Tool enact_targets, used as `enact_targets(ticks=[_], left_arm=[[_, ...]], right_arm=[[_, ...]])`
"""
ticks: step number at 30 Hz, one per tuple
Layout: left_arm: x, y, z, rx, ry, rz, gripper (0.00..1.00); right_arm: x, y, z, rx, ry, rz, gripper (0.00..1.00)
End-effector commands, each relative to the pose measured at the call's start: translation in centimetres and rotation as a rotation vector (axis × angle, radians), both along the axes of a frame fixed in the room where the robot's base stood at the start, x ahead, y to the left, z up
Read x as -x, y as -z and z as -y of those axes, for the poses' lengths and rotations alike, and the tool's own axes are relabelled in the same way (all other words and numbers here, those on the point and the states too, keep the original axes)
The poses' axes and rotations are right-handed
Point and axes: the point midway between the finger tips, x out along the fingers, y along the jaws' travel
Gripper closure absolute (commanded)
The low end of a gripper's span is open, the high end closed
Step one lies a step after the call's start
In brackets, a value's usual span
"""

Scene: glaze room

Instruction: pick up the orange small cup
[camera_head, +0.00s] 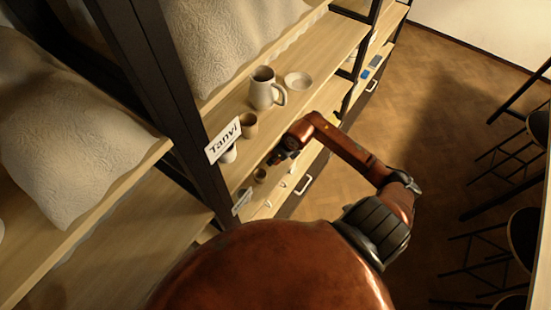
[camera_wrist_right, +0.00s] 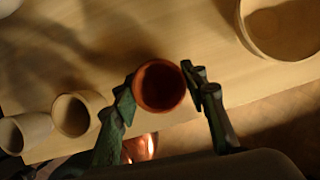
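The orange small cup (camera_wrist_right: 160,86) shows from above in the right wrist view, its round mouth facing the camera. The fingers of my right gripper (camera_wrist_right: 160,88) stand on both sides of it, with no clear gap between pads and cup wall. I cannot tell if the cup's base touches the shelf. In the head view my right gripper (camera_head: 282,156) is at the shelf's front edge, and the cup cannot be made out there. My left gripper is not in view.
Two cups are left of the gripper in the wrist view (camera_wrist_right: 73,115).

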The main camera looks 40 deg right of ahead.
Motion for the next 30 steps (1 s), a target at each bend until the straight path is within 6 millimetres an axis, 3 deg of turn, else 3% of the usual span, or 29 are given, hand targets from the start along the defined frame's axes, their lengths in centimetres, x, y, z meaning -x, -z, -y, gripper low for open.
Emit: enact_targets(ticks=[13, 26, 30], left_arm=[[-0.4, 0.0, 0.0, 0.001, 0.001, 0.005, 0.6], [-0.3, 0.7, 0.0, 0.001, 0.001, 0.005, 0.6], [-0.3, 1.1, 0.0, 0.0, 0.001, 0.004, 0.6]], right_arm=[[0.0, 0.0, 0.0, 0.0, 0.0, 0.001, 0.91], [-0.1, -0.5, 0.1, 0.002, -0.001, 0.001, 0.91], [1.8, -0.4, 0.4, 0.002, -0.001, -0.002, 0.91]])
